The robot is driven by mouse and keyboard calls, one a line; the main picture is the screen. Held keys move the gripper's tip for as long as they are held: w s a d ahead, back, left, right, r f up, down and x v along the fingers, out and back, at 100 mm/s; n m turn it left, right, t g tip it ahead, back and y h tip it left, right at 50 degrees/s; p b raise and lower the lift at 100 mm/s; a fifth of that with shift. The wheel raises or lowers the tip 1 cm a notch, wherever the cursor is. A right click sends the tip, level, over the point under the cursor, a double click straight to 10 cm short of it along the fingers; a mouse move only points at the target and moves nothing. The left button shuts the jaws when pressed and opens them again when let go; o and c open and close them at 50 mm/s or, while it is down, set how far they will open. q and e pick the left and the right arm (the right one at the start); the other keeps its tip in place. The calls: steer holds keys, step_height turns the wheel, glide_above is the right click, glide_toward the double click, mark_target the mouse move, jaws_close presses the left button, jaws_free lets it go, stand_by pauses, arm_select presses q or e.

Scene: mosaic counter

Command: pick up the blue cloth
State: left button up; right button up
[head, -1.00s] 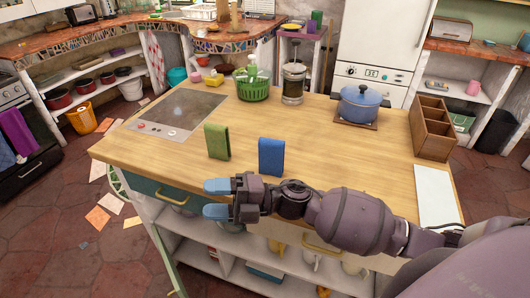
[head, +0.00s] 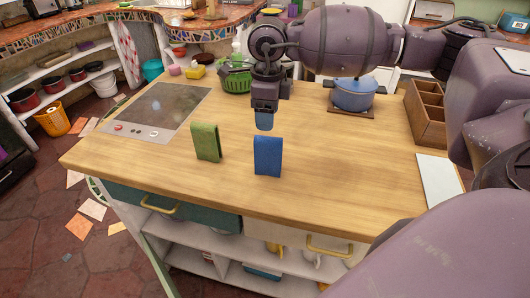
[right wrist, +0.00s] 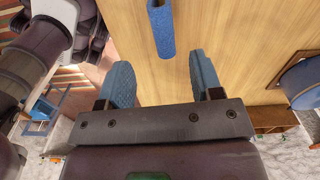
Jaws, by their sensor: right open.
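The blue cloth (head: 268,157) stands folded and upright on the wooden counter, near its front middle. The green cloth (head: 206,142) stands to its left. My right gripper (head: 265,121) points down just above and behind the blue cloth in the head view. In the right wrist view, the gripper (right wrist: 163,78) is open with two blue fingers apart and nothing between them. The blue cloth's top edge (right wrist: 161,27) lies beyond the fingertips there, a little above the gap. My left gripper is not in view.
A dark cooktop (head: 160,108) lies at the left of the counter (head: 330,185). A blue pot (head: 354,94), a wooden compartment box (head: 427,115) and a white board (head: 438,182) are at the right. Bare counter surrounds the cloths.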

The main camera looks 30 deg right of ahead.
mark_target(269, 139)
steer(key=shift+d+f, duration=0.1)
steer(key=shift+d, duration=0.1)
steer(key=shift+f, duration=5.2)
steer(key=c, duration=1)
